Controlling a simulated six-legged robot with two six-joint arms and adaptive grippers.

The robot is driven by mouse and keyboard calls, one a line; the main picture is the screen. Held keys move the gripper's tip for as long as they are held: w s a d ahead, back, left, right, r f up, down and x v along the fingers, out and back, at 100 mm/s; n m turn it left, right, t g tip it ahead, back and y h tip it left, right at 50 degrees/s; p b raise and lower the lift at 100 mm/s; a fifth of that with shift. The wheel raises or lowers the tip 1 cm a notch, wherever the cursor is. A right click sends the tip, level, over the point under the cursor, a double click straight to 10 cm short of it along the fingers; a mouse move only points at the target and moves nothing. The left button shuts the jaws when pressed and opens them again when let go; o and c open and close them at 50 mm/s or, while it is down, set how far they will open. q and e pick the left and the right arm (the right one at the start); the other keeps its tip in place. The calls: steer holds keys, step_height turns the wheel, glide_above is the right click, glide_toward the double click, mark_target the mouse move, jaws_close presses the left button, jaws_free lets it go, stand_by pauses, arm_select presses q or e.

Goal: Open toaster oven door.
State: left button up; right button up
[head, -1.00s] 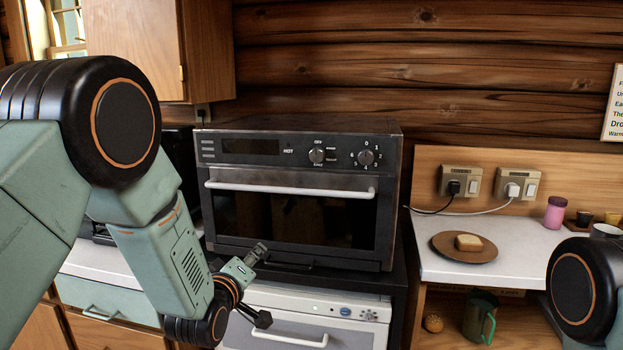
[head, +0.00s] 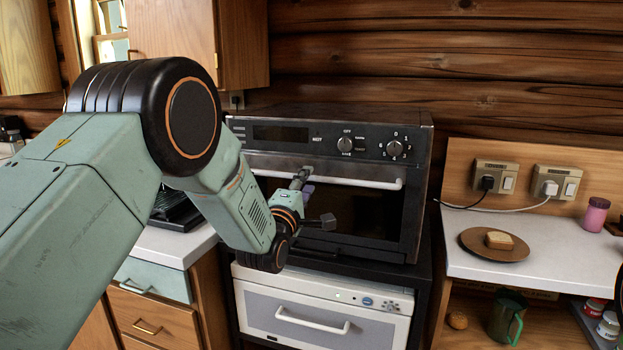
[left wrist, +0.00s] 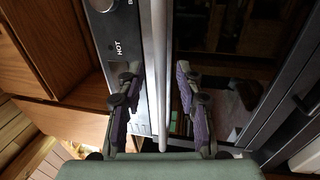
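The black toaster oven (head: 375,125) stands on a black-sided unit, its door (head: 375,215) shut. A pale bar handle (head: 365,183) runs across the top of the door. My left gripper (head: 314,200) is at the oven front, near the middle of the handle. In the left wrist view, the handle (left wrist: 158,70) passes between the two open purple-padded fingers of my left gripper (left wrist: 159,105). A gap shows on both sides of the bar. The dark door glass (left wrist: 225,40) also shows there. My right gripper is not in view.
A white lower appliance (head: 325,305) with its own handle sits below the oven. A white counter (head: 555,250) at the right holds a brown plate (head: 480,248) with bread and a pink jar (head: 595,214). Wooden drawers (head: 150,315) stand at the left.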

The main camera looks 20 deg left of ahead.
arm_select(q)
steer(key=shift+w+a+r, duration=0.1)
steer(key=shift+w, duration=0.6)
steer(key=shift+w+a+r, duration=0.1)
steer(key=shift+w, duration=0.6)
steer(key=shift+d, duration=0.3)
steer(key=shift+a, duration=0.25)
steer(key=c, duration=0.5)
steer(key=shift+d, duration=0.1)
jaws_close()
